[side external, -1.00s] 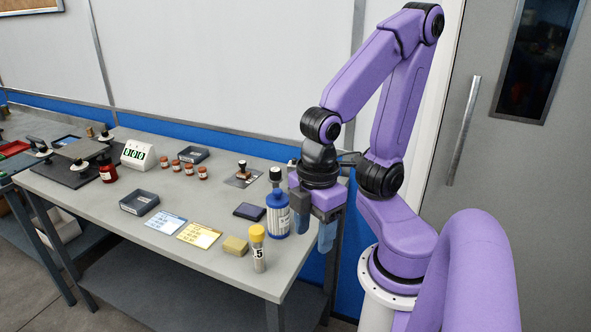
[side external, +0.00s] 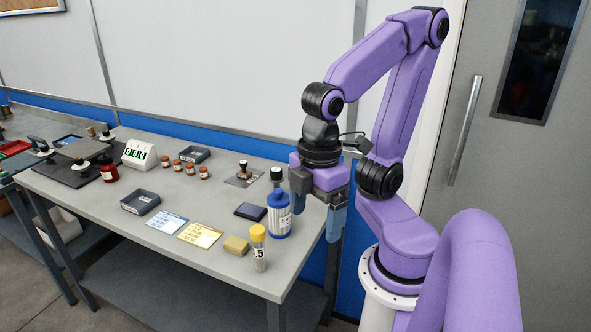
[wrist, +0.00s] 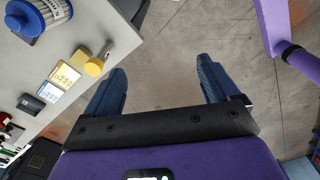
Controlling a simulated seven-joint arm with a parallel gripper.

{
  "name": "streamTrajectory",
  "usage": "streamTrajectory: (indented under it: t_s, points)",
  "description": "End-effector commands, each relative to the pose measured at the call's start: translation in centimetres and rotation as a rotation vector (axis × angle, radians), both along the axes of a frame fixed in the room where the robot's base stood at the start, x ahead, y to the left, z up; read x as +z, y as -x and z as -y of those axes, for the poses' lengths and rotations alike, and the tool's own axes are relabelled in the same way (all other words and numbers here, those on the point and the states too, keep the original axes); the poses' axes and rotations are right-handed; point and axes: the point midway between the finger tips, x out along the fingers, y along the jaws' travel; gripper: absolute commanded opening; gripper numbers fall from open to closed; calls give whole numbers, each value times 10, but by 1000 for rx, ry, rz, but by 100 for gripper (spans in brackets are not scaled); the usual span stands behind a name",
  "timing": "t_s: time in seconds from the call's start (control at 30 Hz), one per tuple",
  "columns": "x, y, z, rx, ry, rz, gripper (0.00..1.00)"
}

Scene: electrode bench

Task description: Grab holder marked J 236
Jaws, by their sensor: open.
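No marking J 236 is readable in either view. On the bench, a small dark-and-white piece with a brown top (side external: 243,170) stands on a thin grey plate. At the far left, several small pieces with white round parts, such as one by the dark mat (side external: 83,166), stand around a raised grey plate (side external: 80,149). I cannot tell which of these is the holder named. My gripper (side external: 316,222) is open and empty, off the bench's right end. In the wrist view its blue fingers (wrist: 162,68) are spread wide over bare floor.
A blue bottle (side external: 279,214) stands closest to my gripper, with a yellow-capped vial (side external: 259,250), a sponge (side external: 236,246) and a dark pad (side external: 250,211) nearby. Grey trays (side external: 140,212), cards (side external: 199,235), a counter (side external: 139,155) and small orange-brown jars stand farther left.

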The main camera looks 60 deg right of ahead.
Motion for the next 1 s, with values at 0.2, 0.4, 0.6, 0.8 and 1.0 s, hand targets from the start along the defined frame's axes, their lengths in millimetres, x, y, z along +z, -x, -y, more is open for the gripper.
streamTrajectory:
  t_s: [0.2,0.4,0.6,0.8,1.0]
  points:
    - [17,-31,0,-2,70,29,89]
    - [22,-80,6,-1,181,59,89]
    - [27,-149,27,-5,350,65,89]
    - [30,-219,71,-12,543,15,89]
    - [29,-275,131,-25,725,-92,89]
